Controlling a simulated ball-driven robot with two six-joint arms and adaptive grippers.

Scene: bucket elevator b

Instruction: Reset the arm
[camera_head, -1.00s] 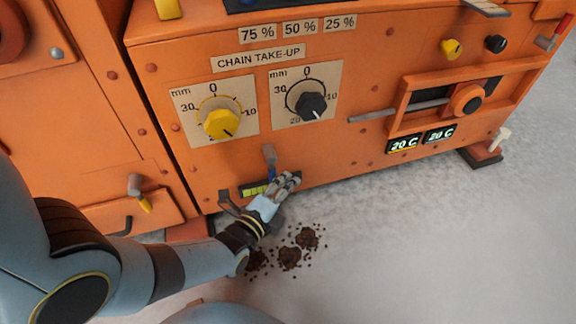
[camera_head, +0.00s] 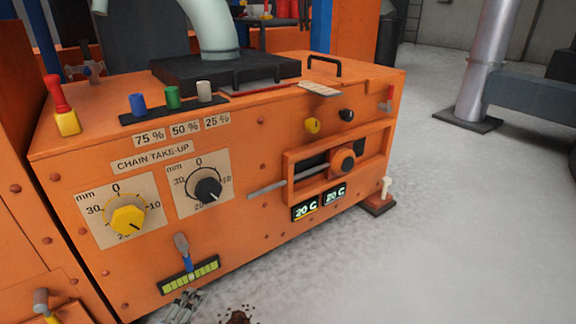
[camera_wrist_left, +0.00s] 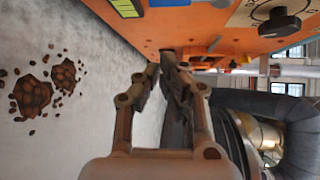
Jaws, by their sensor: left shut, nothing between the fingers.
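My left gripper (camera_head: 182,306) shows at the bottom edge of the head view, low in front of the orange machine (camera_head: 262,232). It is just below a blue-handled lever (camera_head: 181,246) over a yellow-green scale (camera_head: 190,275). In the left wrist view its fingers (camera_wrist_left: 166,68) are closed together with nothing between them. The machine's orange face (camera_wrist_left: 190,25) lies beyond the fingertips there. The rest of my left arm is out of the head view. My right gripper is not in view.
The machine bears a yellow knob (camera_head: 128,220), a black knob (camera_head: 207,190) and an orange slider knob (camera_head: 342,161). Dark spilled clumps (camera_head: 238,317) lie on the floor below. The grey floor (camera_head: 450,230) to the right is clear. A metal pipe (camera_head: 487,70) stands behind it.

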